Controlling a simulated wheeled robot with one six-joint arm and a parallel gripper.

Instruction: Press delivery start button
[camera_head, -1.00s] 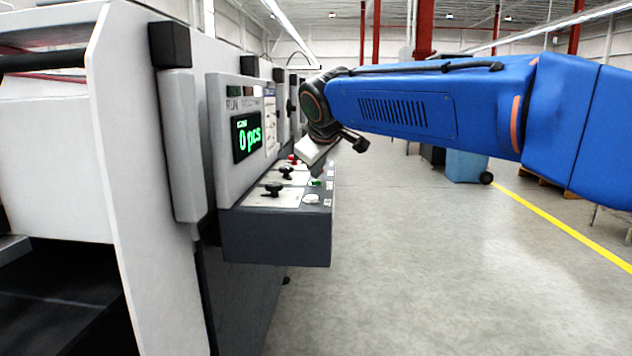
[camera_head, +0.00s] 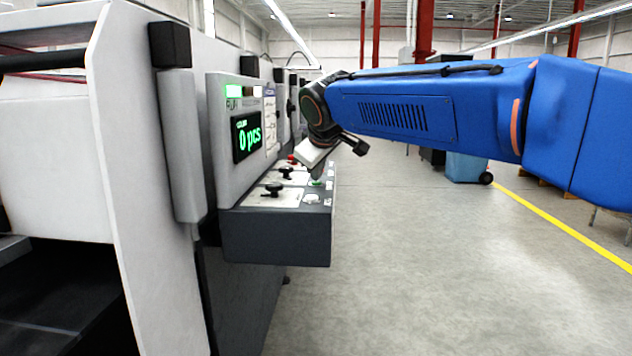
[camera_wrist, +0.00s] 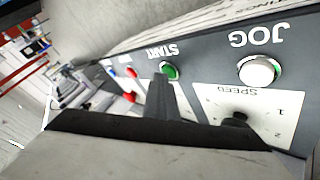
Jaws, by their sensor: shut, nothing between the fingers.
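The green START button (camera_head: 316,183) is on the sloped control panel (camera_head: 275,240) of the machine. In the wrist view the green button (camera_wrist: 169,71) sits beside its upside-down START label. My gripper (camera_head: 318,174) is shut and empty, its tip pointing down at the green button. In the wrist view the closed fingertips (camera_wrist: 160,82) reach the button's near edge and cover part of it. They look to be touching it, but the exact contact is hidden.
A white JOG button (camera_wrist: 257,70) and a black speed knob (camera_wrist: 236,119) lie close to the fingers. A display (camera_head: 247,137) reads 0 pcs. A red button (camera_head: 292,158) is farther along the panel. The floor right of the machine is open, with a blue bin (camera_head: 465,166) behind.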

